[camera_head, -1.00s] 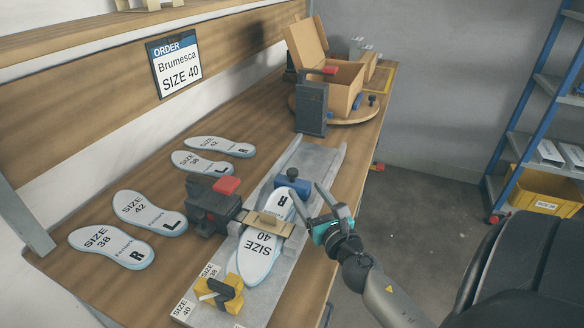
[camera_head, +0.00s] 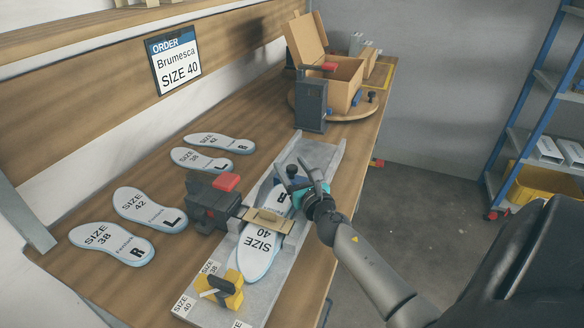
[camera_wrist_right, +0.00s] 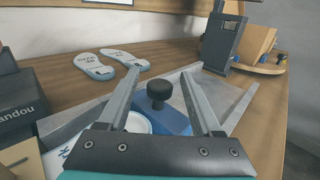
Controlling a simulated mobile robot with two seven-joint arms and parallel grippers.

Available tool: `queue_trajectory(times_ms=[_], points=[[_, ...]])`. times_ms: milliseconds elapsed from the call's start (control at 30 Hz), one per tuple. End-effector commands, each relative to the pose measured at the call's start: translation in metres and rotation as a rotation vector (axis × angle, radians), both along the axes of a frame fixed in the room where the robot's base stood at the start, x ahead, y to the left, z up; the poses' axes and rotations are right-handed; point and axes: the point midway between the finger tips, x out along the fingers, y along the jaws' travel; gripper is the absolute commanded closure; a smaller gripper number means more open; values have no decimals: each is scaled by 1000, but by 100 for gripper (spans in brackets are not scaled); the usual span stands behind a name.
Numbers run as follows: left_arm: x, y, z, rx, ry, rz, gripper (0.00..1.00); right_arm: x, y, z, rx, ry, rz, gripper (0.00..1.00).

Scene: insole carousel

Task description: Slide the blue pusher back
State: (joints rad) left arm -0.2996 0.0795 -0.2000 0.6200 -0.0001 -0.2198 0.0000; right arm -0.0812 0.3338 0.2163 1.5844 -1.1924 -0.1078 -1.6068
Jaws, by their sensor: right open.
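The blue pusher (camera_wrist_right: 176,121) with its dark round knob (camera_wrist_right: 160,93) sits in the grey metal channel (camera_head: 318,152), at the far end of the insole. In the head view the pusher (camera_head: 297,184) is partly covered by my gripper. My right gripper (camera_wrist_right: 160,72) is open, with one finger on each side of the knob and visible gaps to it. A size 40 insole (camera_head: 258,247) lies in the channel, under a tan crosspiece (camera_head: 266,219). My left gripper is not in view.
A dark clamp unit (camera_head: 208,202) with a red top stands left of the channel. A yellow block (camera_head: 222,290) is at its near end. Several insoles (camera_head: 110,243) lie on the bench. An open cardboard box (camera_head: 340,88) stands on a turntable farther back.

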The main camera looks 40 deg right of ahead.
Motion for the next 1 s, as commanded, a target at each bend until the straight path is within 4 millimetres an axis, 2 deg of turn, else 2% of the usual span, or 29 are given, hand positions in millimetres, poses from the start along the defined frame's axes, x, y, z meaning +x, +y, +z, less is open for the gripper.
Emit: queue_trajectory(times_ms=[67, 667, 1000], points=[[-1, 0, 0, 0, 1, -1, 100, 0, 0, 0, 0, 0, 0, 34], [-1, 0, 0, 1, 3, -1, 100, 0, 0, 0, 0, 0, 0, 100], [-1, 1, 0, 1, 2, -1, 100, 0, 0, 0, 0, 0, 0, 100]])
